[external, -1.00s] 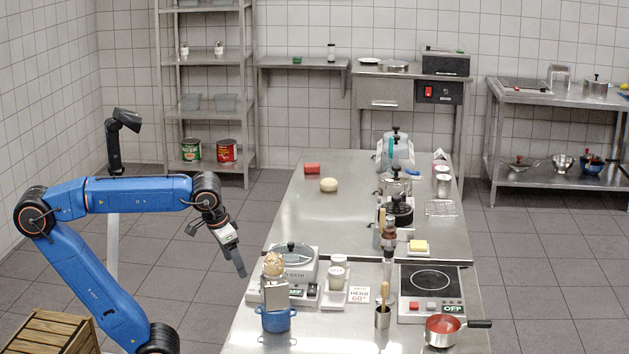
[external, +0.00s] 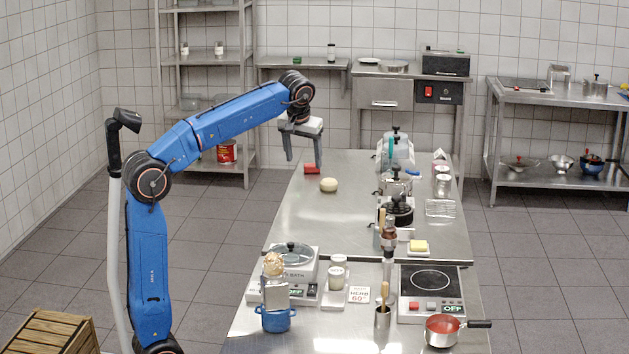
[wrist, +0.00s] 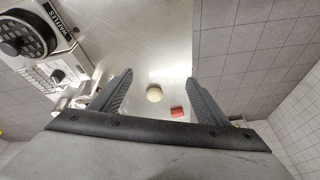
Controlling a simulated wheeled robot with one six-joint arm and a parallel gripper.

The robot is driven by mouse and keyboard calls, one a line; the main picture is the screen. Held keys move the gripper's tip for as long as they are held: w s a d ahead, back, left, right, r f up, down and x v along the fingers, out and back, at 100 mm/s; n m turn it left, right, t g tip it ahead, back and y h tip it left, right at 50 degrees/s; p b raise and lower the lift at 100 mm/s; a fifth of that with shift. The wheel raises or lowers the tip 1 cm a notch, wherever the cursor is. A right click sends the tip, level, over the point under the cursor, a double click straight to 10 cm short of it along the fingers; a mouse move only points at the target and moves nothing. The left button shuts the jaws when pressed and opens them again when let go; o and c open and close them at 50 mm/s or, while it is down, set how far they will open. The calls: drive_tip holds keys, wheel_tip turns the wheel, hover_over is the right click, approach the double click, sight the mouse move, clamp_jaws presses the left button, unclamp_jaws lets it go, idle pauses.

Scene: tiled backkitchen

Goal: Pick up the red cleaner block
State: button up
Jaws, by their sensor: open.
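The red cleaner block (external: 312,169) lies on the far left part of the steel table (external: 345,225). In the wrist view the red block (wrist: 177,112) shows between the fingers, nearer the right finger. My gripper (external: 304,163) is open and empty, pointing down. In the external view its right fingertip overlaps the block's upper edge in the picture. The wrist view shows the gripper (wrist: 161,78) still apart from the block, which looks small and some way below.
A pale round dough ball (external: 328,185) sits close to the block, and also shows in the wrist view (wrist: 154,94). Pots and a lidded machine (external: 397,150) line the table's right side. The table around the block is otherwise clear.

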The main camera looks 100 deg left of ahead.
drive_tip(key=w+a+r+n, duration=0.2)
drive_tip(key=w+a, duration=0.1)
drive_tip(key=a, duration=0.6)
drive_tip(key=n+g, duration=0.1)
drive_tip(key=n, duration=0.3)
hover_over(312, 165)
drive_tip(key=d, duration=0.2)
drive_tip(key=f, duration=1.4)
drive_tip(key=shift+w+a, duration=0.2)
drive_tip(key=shift+w, duration=0.15)
drive_tip(key=shift+d+x, duration=0.15)
drive_tip(key=shift+x, duration=1.2)
drive_tip(key=shift+d+x, duration=0.15)
drive_tip(key=shift+x, duration=1.15)
drive_tip(key=shift+s+f, duration=0.1)
drive_tip(key=shift+f, duration=0.05)
drive_tip(key=c, duration=1.2)
